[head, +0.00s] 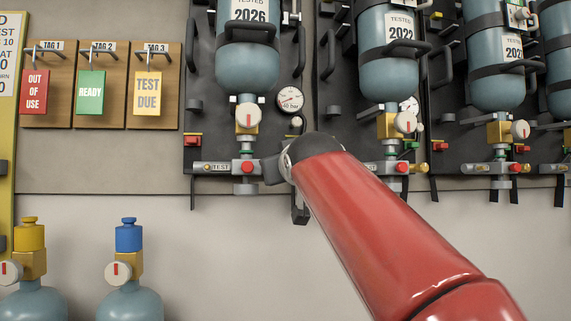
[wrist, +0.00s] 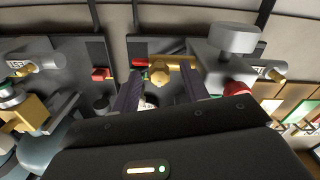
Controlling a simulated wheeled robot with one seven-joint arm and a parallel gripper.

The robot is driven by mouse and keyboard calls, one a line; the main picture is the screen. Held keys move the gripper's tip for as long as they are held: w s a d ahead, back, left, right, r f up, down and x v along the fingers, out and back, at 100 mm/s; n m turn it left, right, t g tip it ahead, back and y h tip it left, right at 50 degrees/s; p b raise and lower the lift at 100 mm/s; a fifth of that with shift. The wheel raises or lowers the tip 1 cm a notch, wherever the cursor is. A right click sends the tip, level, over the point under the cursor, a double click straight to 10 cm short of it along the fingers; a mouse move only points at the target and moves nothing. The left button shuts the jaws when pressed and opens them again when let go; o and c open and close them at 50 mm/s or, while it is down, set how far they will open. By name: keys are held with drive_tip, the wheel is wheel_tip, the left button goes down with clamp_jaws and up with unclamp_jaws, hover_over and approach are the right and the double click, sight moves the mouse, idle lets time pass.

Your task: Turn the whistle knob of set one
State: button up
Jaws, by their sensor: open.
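Set one is the leftmost cylinder set (head: 248,68) on the wall in the head view, with a dark backplate and a grey fitting with a red button (head: 247,167). My red arm covers the area right of that button, so the whistle knob is hidden there. In the wrist view, which looks upside down, a small brass knob (wrist: 159,75) on a brass tube appears to be set one's whistle knob. My gripper (wrist: 161,83) is open, with one dark finger on each side of the knob in the picture. I cannot tell whether either finger touches it.
A large grey fitting (wrist: 233,38) and a red button (wrist: 236,88) are close by on the right in the wrist view. More cylinder sets (head: 387,75) hang to the right. Tag boards (head: 99,84) hang at left, above two loose cylinders (head: 130,302).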

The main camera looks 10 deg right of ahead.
drive_tip(key=shift+c, duration=0.4)
clamp_jaws()
drive_tip(key=shift+m, duration=0.3)
drive_tip(key=shift+w+d+f+m+b, duration=0.1)
drive_tip(key=shift+m+b, duration=0.55)
drive_tip(key=shift+m, duration=3.6)
drive_tip(key=shift+d+f+m+b, duration=0.1)
drive_tip(key=shift+m+b, duration=0.55)
drive_tip(key=shift+m, duration=3.6)
